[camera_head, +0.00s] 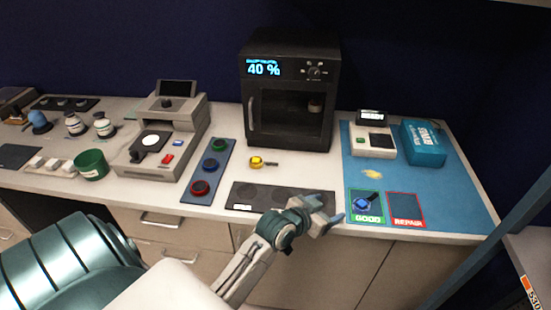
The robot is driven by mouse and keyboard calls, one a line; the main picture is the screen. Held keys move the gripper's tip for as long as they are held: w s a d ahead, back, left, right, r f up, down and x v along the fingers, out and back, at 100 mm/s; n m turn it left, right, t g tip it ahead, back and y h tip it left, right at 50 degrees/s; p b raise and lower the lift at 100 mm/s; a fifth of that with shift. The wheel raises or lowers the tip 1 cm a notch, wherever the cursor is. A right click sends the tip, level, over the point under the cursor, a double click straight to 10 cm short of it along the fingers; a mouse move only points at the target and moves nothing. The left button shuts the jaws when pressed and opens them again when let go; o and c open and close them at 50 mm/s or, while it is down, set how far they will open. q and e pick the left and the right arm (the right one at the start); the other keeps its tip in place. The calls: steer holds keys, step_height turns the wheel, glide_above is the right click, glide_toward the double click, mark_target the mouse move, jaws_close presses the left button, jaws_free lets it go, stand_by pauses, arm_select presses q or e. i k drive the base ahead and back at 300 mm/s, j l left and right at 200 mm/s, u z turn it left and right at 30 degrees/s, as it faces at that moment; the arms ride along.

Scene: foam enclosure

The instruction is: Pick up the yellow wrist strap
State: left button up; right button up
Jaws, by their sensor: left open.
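The yellow wrist strap (257,162) lies on the light worktop in front of the black cabinet, with a short dark piece sticking out to its right. My left gripper (332,209) is open and empty. It is over the front edge of the worktop, by the right end of a dark mat, to the right of the yellow strap and nearer to me. A similar blue strap (362,204) lies on the green GOOD square. My right gripper is not in view.
The black cabinet (291,95) reads 40 %. A dark mat (240,196) lies along the front edge. A blue tray (200,182) with coloured round pieces is left of the strap. The blue mat (440,190) at right holds a device (372,140), a blue box (423,143) and a red REPAIR square (406,209).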

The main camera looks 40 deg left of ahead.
mark_target(256, 160)
steer(key=u, duration=1.3)
